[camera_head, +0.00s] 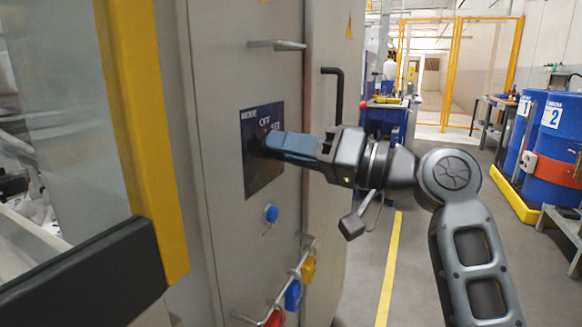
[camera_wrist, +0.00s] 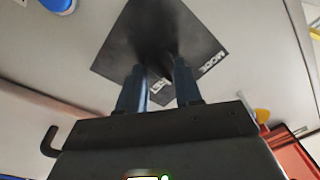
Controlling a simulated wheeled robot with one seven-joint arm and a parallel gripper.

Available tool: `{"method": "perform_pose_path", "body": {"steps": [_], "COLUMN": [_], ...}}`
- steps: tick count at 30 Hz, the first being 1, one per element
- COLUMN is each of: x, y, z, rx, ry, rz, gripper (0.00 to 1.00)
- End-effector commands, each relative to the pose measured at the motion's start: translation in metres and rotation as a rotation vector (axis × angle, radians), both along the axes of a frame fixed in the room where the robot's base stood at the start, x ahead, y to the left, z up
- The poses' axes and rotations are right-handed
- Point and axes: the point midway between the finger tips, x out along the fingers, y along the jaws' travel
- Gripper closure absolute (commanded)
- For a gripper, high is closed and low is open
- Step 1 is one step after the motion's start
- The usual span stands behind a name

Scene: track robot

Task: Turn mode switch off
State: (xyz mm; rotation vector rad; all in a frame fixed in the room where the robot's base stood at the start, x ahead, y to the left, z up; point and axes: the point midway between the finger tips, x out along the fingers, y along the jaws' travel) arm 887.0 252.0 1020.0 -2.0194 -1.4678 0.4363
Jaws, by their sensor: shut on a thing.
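The mode switch panel (camera_head: 262,180) is a dark square plate on the grey cabinet door, with MODE and OFF lettering at its top. My gripper (camera_head: 266,148) reaches it from the right, its blue fingers at the middle of the plate. In the wrist view the dark plate (camera_wrist: 125,55) is ahead of the two fingers (camera_wrist: 158,85), which stand apart with their tips at the plate. The gripper is shut on the switch knob, which the fingers and shadow mostly hide. I cannot tell which way the knob points.
A blue button (camera_head: 271,214) sits below the plate. A metal handle (camera_head: 277,44) sticks out above it and a black hooked handle (camera_head: 334,92) is to the right. Padlocks (camera_head: 292,294) hang on a rail below. Blue drums (camera_head: 552,150) stand far right, past open floor.

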Motion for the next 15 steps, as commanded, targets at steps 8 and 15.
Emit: {"method": "perform_pose_path", "body": {"steps": [8,15], "x": [-0.0002,-0.0002], "y": [0.0001,0.0003], "z": [-0.0032,-0.0019], "rx": [-0.032,-0.039], "ry": [-0.077,-0.093], "rz": [0.002,0.003], "gripper": [0.96,0.96]}}
